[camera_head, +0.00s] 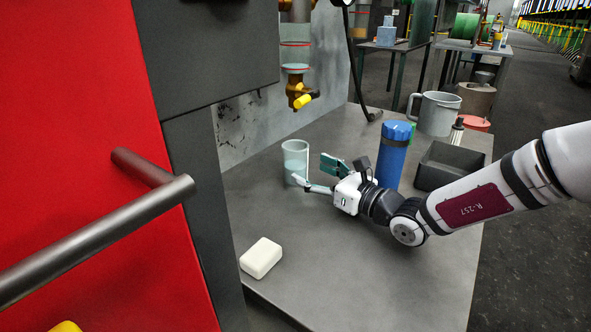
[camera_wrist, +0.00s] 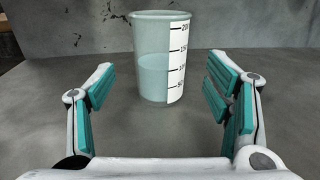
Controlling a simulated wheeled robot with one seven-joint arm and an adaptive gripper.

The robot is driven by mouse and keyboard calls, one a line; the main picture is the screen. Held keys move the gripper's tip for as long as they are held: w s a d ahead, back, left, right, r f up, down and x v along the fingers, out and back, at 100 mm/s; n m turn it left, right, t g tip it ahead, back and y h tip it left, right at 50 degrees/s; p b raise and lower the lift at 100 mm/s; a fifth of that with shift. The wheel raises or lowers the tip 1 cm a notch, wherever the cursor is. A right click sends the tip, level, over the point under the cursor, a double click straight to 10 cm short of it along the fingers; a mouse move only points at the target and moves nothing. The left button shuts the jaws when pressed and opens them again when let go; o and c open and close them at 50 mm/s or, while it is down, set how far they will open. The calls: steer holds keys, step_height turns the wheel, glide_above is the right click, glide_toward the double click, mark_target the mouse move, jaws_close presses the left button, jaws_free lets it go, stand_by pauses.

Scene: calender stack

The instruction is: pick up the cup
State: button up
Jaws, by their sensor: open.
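The cup (camera_head: 295,160) is a clear, pale-green beaker standing upright on the grey table (camera_head: 330,260). In the wrist view the cup (camera_wrist: 152,60) shows a white measuring scale and a bluish fill in its lower part. My gripper (camera_head: 312,175) is open, with its teal-padded fingers pointing toward the cup from the right. In the wrist view the fingers of my gripper (camera_wrist: 160,95) are spread wide, and the cup stands just ahead, between them in the picture. No contact with the cup shows.
A blue bottle (camera_head: 393,155) stands close behind my wrist, beside a dark open tray (camera_head: 450,165). A grey mug (camera_head: 437,113) is farther back. A white block (camera_head: 261,257) lies at the front left. A pipe with a yellow valve (camera_head: 300,97) hangs above the cup.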

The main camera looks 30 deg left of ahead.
mark_target(305, 167)
steer(key=b+x, duration=0.1)
steer(key=x, duration=0.3)
steer(key=shift+a, duration=0.15)
steer(key=shift+c, duration=0.6)
steer(key=c, duration=1.2)
steer(key=shift+c, duration=0.7)
steer(key=shift+r, duration=0.1)
